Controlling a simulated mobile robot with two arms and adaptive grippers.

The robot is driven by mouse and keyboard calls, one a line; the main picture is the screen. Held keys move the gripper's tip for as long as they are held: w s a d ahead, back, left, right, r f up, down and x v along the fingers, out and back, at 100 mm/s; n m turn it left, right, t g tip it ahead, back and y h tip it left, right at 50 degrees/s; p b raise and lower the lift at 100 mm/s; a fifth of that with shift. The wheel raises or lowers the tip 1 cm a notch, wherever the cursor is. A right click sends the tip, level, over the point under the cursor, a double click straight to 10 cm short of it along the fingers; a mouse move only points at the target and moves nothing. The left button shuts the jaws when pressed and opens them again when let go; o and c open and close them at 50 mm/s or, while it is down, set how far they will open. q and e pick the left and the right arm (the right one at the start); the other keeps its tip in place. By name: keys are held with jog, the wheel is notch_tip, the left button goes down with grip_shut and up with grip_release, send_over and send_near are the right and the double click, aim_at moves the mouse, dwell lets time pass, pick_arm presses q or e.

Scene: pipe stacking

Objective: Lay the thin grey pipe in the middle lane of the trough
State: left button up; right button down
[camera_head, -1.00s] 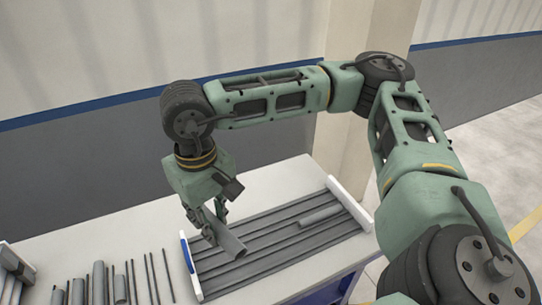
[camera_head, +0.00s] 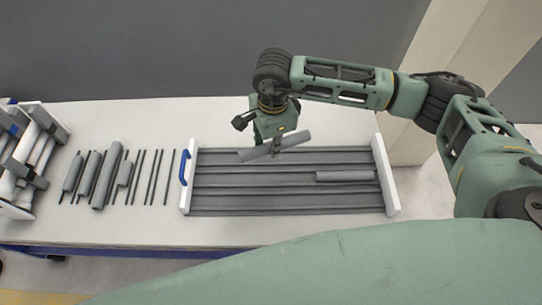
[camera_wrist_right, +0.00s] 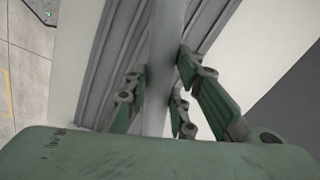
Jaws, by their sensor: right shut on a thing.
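My right gripper (camera_head: 276,147) is shut on a grey pipe (camera_head: 297,139), gripping it near its middle. The pipe is held over the back lanes of the trough (camera_head: 385,175), slanted a little, its right end higher and farther back in the head view. It looks above the trough rather than resting in it. In the right wrist view the pipe (camera_wrist_right: 164,45) runs between the green fingers, with trough lanes to either side. Another grey pipe (camera_head: 345,176) lies in a lane around the middle of the trough, toward the right end. My left gripper is not in view.
The trough has white end walls and a blue handle (camera_head: 184,168) on the left. Several grey pipes (camera_head: 107,175) and thin dark rods (camera_head: 154,177) lie left of it on the white table (camera_head: 150,225). A rack (camera_head: 25,165) stands at the far left.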

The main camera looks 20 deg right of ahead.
notch_tip(320, 180, down, 4)
jog(key=m, duration=0.3)
jog(key=m+b, duration=0.1)
jog(key=b, duration=0.5)
send_near(271, 178)
notch_tip(271, 178, down, 5)
jog(key=shift+f, duration=0.15)
jog(key=shift+f+b, duration=0.55)
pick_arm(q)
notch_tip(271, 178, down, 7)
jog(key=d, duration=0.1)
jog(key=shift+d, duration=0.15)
pick_arm(e)
jog(key=c, duration=1.4)
grip_release()
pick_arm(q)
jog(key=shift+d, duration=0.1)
pick_arm(e)
jog(key=shift+r, duration=0.15)
